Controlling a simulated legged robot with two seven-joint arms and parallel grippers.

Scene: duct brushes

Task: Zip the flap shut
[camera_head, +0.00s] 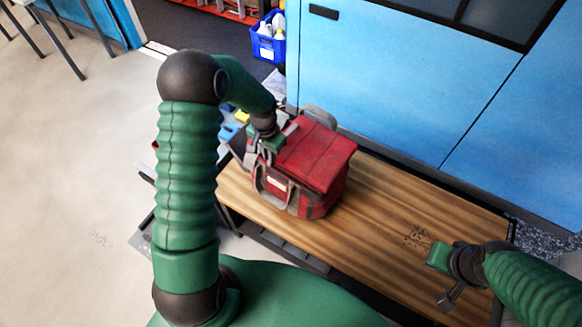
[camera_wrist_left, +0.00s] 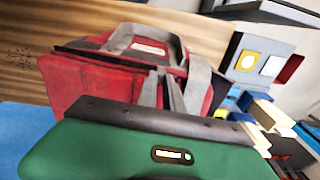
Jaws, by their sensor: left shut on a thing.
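A red soft bag (camera_head: 325,203) with grey straps stands upright on a wooden bench. Its red flap (camera_head: 318,158) lies over the top. In the left wrist view the bag (camera_wrist_left: 85,80) shows a dark strip along one edge and a grey handle loop. My left gripper (camera_head: 276,141) is at the bag's upper left edge, near the flap. In the left wrist view its fingers (camera_wrist_left: 174,93) are shut at the bag beside the grey strap; the zip pull between them is too small to make out. My right gripper (camera_head: 441,275) is over the bench's right end, away from the bag.
The wooden bench (camera_head: 390,225) is clear between the bag and my right gripper. Blue cabinets (camera_head: 400,85) stand behind it. A blue bin (camera_head: 268,45) with bottles is at the back. Several small blue and yellow items (camera_wrist_left: 262,112) lie beside the bag.

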